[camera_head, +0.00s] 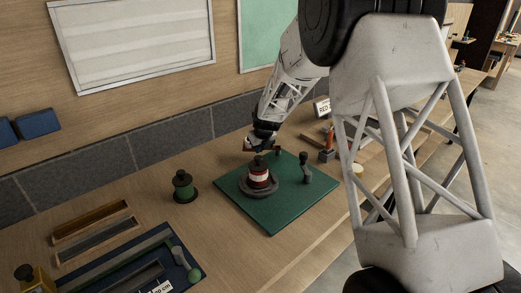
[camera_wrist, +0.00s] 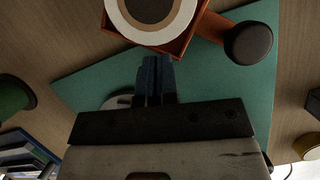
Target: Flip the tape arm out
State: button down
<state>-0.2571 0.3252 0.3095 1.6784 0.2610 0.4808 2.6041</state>
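In the wrist view, an orange-red frame (camera_wrist: 182,45) carries a round piece with a white rim and tan and dark centre. An orange-red arm (camera_wrist: 213,25) extends from it to a dark round knob (camera_wrist: 248,43) at the right. The frame's far side is cut off by the picture's edge. My gripper (camera_wrist: 155,66) has its fingers together, with nothing visible between them. They point toward the frame; contact cannot be told. In the head view, my gripper (camera_head: 257,143) is low over the back of the green mat (camera_head: 273,222), behind the red-and-white reel (camera_head: 259,177).
A dark upright post (camera_head: 306,170) stands on the mat's right side. A green reel (camera_head: 184,188) stands left of the mat. Wooden trays (camera_head: 92,218) and a blue tray (camera_head: 185,262) lie front left. A tool holder (camera_head: 327,155) stands at the right. Bare bench lies before the mat.

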jog(key=shift+w+a, duration=0.2)
jog(key=shift+w, duration=0.2)
dwell(0.7)
jog(key=shift+s+a, duration=0.1)
jog(key=shift+s, duration=1.8)
jog(key=s+a+v, duration=0.1)
jog(key=a+v, duration=0.1)
jog(key=v, duration=0.7)
jog(key=shift+r, duration=0.4)
jog(key=shift+s, duration=0.1)
